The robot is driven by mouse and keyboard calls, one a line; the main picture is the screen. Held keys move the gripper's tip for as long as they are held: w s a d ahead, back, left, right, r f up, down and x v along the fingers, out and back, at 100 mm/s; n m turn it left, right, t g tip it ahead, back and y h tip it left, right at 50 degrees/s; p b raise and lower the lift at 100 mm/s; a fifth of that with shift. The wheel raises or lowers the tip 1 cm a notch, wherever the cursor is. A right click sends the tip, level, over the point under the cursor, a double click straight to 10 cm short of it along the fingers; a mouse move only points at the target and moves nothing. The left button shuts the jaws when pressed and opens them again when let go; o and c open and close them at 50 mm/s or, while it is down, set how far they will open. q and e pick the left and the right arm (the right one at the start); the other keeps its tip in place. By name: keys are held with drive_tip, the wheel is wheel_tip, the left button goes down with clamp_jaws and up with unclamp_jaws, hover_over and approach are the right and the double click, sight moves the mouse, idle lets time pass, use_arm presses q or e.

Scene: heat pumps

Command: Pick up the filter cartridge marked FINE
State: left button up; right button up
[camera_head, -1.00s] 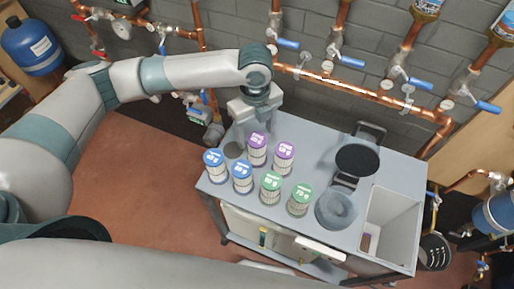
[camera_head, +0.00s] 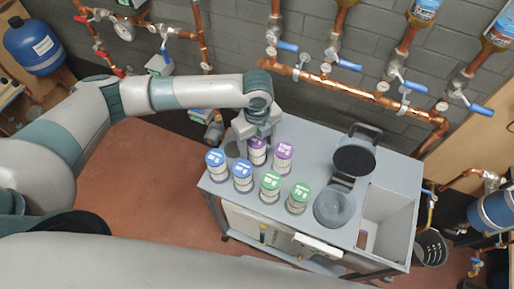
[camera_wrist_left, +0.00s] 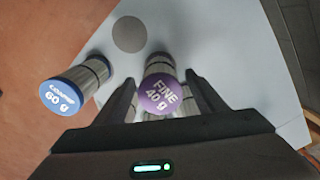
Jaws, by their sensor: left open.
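A purple-lidded filter cartridge reading FINE 40 g (camera_wrist_left: 160,96) stands upright between the fingers of my left gripper (camera_wrist_left: 160,78) in the left wrist view. The fingers are open, one on each side of it; I cannot tell whether either touches. In the head view my left gripper (camera_head: 258,134) is over this cartridge (camera_head: 257,156) at the back of the grey cart and partly hides it. A second purple-lidded cartridge (camera_head: 283,153) stands just to its right; its label is too small to read surely. My right gripper is not in view.
Two blue-lidded cartridges (camera_head: 242,170) and two green-lidded ones (camera_head: 270,182) stand in front on the grey cart (camera_head: 320,150). Copper pipes (camera_head: 340,84) with blue-handled valves run behind.

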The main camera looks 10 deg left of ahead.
use_arm(q)
drive_tip(key=c, duration=1.2)
drive_tip(key=shift+r, duration=0.1)
drive_tip(key=shift+r+b, duration=0.35)
drive_tip(key=shift+r, duration=0.3)
wheel_tip(320, 180, up, 8)
drive_tip(key=shift+r+b, duration=0.25)
drive_tip(key=shift+b, duration=0.95)
